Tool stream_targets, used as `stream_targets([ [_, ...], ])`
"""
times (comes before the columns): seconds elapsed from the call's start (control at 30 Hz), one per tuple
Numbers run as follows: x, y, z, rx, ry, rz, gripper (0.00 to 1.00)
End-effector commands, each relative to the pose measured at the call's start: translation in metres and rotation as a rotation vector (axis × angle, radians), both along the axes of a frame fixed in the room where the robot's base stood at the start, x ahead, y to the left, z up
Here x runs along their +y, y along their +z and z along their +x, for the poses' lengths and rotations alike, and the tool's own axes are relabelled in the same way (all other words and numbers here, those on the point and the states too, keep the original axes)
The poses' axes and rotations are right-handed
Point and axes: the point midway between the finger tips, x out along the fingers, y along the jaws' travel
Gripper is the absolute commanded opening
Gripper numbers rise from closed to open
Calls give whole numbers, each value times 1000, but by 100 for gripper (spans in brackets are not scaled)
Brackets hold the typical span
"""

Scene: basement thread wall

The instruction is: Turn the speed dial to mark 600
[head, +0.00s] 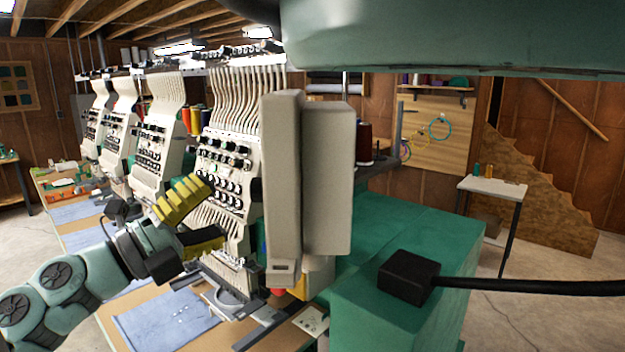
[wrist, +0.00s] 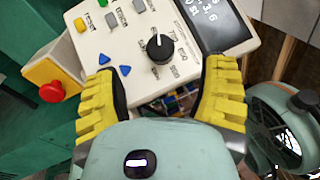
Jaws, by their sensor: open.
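The speed dial (wrist: 160,48), a round black knob with a white pointer line, sits on a white control panel (wrist: 98,48) in the wrist view. Its pointer line points roughly toward the top of the picture. Small printed numbers surround it, too small to read surely, so I cannot tell which is 600. My gripper (wrist: 163,74) is open, its yellow ribbed fingers wide apart on either side below the dial, apart from it. In the head view my gripper (head: 212,212) is beside the embroidery machine; the dial face is not visible there.
The panel also has a dark display (wrist: 215,25), coloured buttons and two blue triangles. A red stop button (wrist: 51,91) on a yellow box stands at the left. In the head view, beige housings (head: 327,180) and a green cabinet (head: 420,245) stand right of my gripper.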

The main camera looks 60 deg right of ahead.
Motion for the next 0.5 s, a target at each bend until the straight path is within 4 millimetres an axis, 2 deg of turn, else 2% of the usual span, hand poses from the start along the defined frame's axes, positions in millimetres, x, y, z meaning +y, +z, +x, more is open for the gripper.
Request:
stream_targets([
  [0.2, -33, 12, -9, 2, -8, 0, 71],
  [0.5, -63, 17, -17, 0, -9, 0, 71],
])
